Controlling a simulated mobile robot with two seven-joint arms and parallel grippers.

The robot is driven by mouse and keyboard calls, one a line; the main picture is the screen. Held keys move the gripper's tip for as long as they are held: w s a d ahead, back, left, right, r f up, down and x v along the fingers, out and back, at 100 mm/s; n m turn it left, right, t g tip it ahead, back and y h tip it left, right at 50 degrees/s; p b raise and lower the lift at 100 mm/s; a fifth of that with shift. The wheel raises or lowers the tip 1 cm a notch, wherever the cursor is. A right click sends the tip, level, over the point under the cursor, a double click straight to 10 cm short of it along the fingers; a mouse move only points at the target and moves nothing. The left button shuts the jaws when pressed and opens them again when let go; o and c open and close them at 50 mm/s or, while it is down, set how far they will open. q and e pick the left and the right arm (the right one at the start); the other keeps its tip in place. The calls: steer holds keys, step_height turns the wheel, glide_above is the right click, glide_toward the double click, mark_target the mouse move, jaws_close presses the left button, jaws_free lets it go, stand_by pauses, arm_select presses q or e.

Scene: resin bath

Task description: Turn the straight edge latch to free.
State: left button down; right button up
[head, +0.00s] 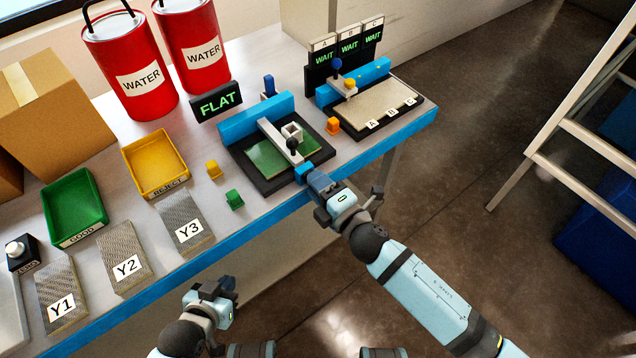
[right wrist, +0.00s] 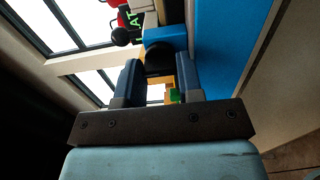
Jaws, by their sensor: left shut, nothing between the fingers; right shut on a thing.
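The white straight edge (head: 280,140) with a black ball knob (head: 292,144) lies across the green plate (head: 265,158) on a black base. At its near end is a blue block (head: 303,173), which I take for the latch; it also shows in the right wrist view (right wrist: 166,36). My right gripper (head: 316,184) is at this block, its fingers (right wrist: 160,80) shut on a dark rounded part (right wrist: 160,62) in front of the block. The fingers hide part of it, and its turned position is unclear. My left gripper (head: 226,288) is shut and empty, in front of the table.
A FLAT sign (head: 216,102) stands behind the fixture. To its right is a second fixture (head: 378,107) with WAIT displays. Sample plates and trays fill the left side. A ladder (head: 570,130) stands right.

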stand_by(0.4)
steer(key=o, duration=0.9)
steer(key=shift+o, duration=0.2)
steer(key=b+v, duration=0.1)
steer(key=v, duration=1.2)
steer(key=shift+s+d, duration=0.25)
steer(key=shift+s, duration=0.1)
